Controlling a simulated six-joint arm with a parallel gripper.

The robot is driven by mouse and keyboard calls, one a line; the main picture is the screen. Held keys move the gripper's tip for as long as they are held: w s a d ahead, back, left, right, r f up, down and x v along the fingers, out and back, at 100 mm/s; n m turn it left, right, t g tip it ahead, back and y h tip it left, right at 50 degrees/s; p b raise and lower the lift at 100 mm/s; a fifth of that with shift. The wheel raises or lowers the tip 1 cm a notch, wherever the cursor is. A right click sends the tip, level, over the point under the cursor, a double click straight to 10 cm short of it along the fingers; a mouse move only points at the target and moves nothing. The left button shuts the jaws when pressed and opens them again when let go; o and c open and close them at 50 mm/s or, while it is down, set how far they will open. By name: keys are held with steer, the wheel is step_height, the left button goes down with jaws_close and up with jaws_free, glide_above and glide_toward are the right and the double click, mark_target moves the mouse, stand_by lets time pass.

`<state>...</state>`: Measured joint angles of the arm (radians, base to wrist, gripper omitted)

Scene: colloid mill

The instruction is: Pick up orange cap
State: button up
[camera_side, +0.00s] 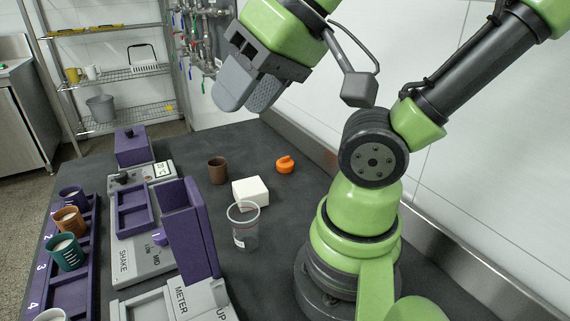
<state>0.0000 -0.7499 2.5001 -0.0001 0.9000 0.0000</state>
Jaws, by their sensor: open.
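The orange cap (285,165) lies on the dark table top, toward the back and right of centre. It is a small round piece with a raised part on top. My gripper (247,93) hangs above and to the left of the cap, well clear of the table. Its two grey rounded fingers point down and to the left. It is open, and nothing shows between the fingers. The cap is in plain view, with nothing in front of it.
A white block (250,192), a brown cup (218,170) and a clear cup (243,226) stand near the cap. A grey and purple machine (150,235) and a purple rack (75,285) with several cups fill the left. A wall (420,215) runs behind the cap.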

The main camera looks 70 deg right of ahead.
stand_by(0.3)
steer(key=o, duration=0.7)
